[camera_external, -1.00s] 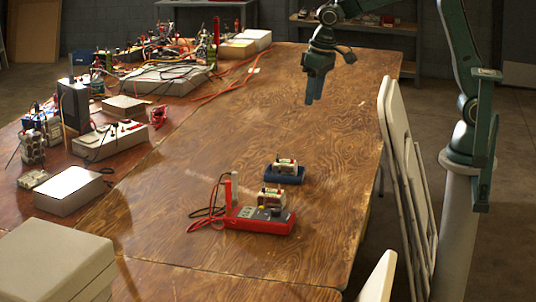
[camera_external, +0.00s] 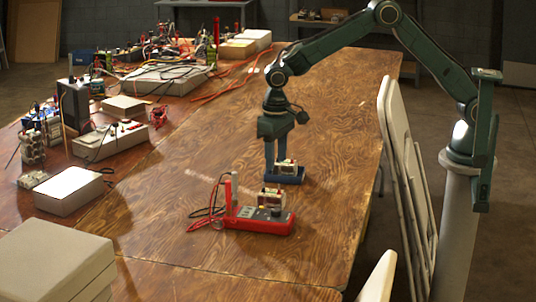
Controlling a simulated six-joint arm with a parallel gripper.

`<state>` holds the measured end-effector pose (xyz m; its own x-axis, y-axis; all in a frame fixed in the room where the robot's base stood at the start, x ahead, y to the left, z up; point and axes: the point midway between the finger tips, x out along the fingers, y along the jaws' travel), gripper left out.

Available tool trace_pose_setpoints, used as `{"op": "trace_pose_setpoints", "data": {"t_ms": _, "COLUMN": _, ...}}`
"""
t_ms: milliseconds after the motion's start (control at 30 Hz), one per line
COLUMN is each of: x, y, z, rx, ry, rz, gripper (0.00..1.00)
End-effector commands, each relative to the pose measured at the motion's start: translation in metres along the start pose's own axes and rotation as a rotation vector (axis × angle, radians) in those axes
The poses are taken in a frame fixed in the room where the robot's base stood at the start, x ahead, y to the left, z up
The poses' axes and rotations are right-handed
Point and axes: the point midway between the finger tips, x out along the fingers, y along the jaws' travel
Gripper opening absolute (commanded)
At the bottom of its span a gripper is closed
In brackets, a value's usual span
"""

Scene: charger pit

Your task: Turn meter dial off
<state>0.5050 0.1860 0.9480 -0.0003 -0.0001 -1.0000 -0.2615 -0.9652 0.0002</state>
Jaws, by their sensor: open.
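The red meter (camera_external: 258,220) lies on the wooden table with a light module (camera_external: 268,199) and a dark knob (camera_external: 277,211) on its right part. The knob looks like the dial; its setting is too small to read. Red and black leads (camera_external: 205,220) run from the meter's left end, where a pale upright piece stands. I cannot tell whether the fingers touch the tray. They seem empty.
Electronics boxes and tangled wires (camera_external: 160,70) crowd the table's left side. White folding chairs (camera_external: 405,170) lean at the right edge. The table (camera_external: 190,255) is clear around the meter.

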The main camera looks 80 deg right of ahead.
Motion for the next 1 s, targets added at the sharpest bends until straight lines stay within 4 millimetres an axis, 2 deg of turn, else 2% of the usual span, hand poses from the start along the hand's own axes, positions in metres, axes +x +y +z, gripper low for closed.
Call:
{"op": "trace_pose_setpoints", "data": {"t_ms": 167, "x": 0.003, "y": 0.0, "z": 0.0, "rx": 0.0, "ry": -0.001, "rz": 0.001, "gripper": 0.46}}
{"op": "trace_pose_setpoints", "data": {"t_ms": 367, "x": 0.017, "y": 0.001, "z": 0.0, "rx": 0.0, "ry": -0.001, "rz": 0.001, "gripper": 0.46}}
{"op": "trace_pose_setpoints", "data": {"t_ms": 1000, "x": 0.109, "y": 0.001, "z": 0.0, "rx": 0.0, "ry": -0.002, "rz": 0.001, "gripper": 0.46}}
